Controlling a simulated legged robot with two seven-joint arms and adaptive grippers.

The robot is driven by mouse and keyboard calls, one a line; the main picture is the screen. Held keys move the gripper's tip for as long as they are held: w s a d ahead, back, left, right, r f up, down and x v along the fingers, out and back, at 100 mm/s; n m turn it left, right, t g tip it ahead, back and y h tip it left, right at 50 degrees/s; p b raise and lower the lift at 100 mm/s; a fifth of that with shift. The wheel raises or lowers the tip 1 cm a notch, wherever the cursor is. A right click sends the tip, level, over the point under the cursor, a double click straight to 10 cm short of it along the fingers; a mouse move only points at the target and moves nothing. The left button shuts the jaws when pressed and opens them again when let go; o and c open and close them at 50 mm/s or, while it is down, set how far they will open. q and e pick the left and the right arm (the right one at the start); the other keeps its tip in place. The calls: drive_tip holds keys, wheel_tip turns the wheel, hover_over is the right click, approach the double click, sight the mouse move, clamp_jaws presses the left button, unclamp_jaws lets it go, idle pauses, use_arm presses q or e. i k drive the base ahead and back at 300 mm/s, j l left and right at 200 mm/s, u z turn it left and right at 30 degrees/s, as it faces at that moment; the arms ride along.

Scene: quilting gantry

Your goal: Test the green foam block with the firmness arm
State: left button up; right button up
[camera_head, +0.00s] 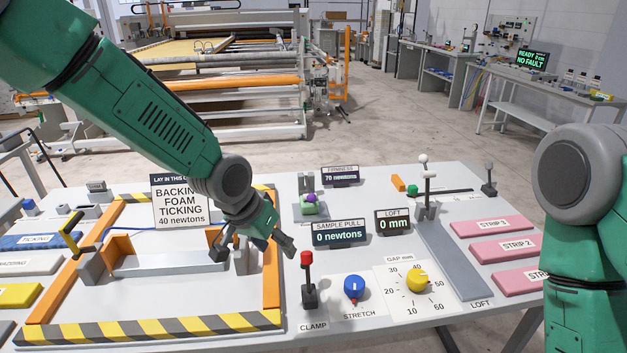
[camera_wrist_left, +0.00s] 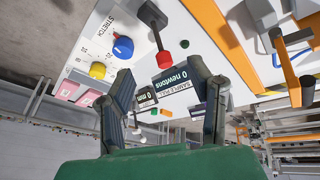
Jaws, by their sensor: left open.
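A small green block (camera_head: 309,208), which looks like the foam block, sits on the firmness stand (camera_head: 305,184) in the middle back of the bench. A purple round tip (camera_head: 312,198) is on or just above it; I cannot tell if they touch. The firmness sign (camera_head: 340,175) behind it reads 70 newtons. My left gripper (camera_head: 252,251) is open and empty, in front and left of the block, above the right side of the striped frame. Its spread fingers also show in the left wrist view (camera_wrist_left: 163,106). My right arm shows at the right edge; its gripper is out of view.
A red-knobbed clamp lever (camera_head: 307,275) stands right of my left gripper. The sample pull display (camera_head: 339,234) reads 0 newtons; the loft display (camera_head: 392,221) reads 0 mm. A white-knobbed lever (camera_head: 425,185) and pink strips (camera_head: 492,224) lie right. The yellow-black frame (camera_head: 150,328) is left.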

sight(311, 197)
drive_tip(key=i, duration=1)
